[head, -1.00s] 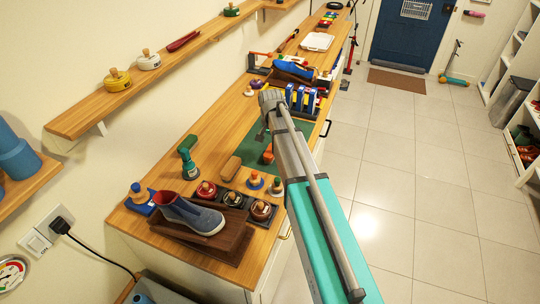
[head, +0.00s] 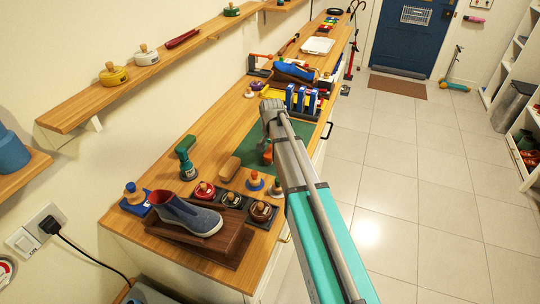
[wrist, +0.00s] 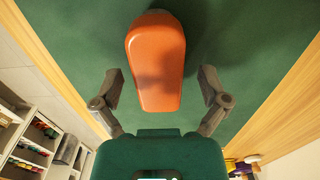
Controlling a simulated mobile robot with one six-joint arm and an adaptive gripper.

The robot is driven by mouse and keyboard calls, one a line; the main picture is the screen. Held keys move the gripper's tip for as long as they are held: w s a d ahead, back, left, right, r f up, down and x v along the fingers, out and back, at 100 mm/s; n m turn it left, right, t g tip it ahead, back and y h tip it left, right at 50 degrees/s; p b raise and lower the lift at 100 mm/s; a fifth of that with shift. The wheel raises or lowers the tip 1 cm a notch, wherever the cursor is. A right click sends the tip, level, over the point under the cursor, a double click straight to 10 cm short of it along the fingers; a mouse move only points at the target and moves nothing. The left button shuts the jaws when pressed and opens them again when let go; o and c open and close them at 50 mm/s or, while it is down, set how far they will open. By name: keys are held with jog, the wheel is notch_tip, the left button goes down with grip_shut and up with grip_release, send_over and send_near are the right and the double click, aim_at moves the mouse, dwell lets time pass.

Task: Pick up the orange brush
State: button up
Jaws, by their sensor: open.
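The orange brush (wrist: 155,60) lies on the green mat (wrist: 70,35) in the wrist view, its rounded orange top facing my camera. In the head view the brush (head: 268,157) is a small orange patch, partly hidden by my arm. My gripper (wrist: 160,82) is open, with one finger on each side of the brush's near end and a gap visible on both sides. In the head view my gripper (head: 263,143) is just above the brush. Whether the brush has bristles beneath is hidden.
A tan brush (head: 230,168) lies left of the mat on the wooden counter. Blue upright blocks (head: 300,98) stand behind. The tiled floor right is clear.

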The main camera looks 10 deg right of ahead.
jog(key=c, duration=1.3)
notch_tip(320, 180, up, 3)
jog(key=p, duration=0.3)
jog(key=shift+r, duration=0.2)
jog(key=s+d+r+p, duration=0.2)
jog(key=s+r+p, duration=0.1)
jog(key=s, duration=0.1)
jog(key=s+d+r+p, duration=0.2)
jog(key=s+r+p, duration=0.1)
jog(key=s, duration=0.1)
jog(key=s+d+r+p, duration=0.1)
jog(key=s+r+p, duration=0.2)
jog(key=s+p, duration=0.1)
jog(key=shift+s+d+r, duration=0.3)
jog(key=shift+s+d, duration=0.05)
jog(key=shift+d, duration=0.05)
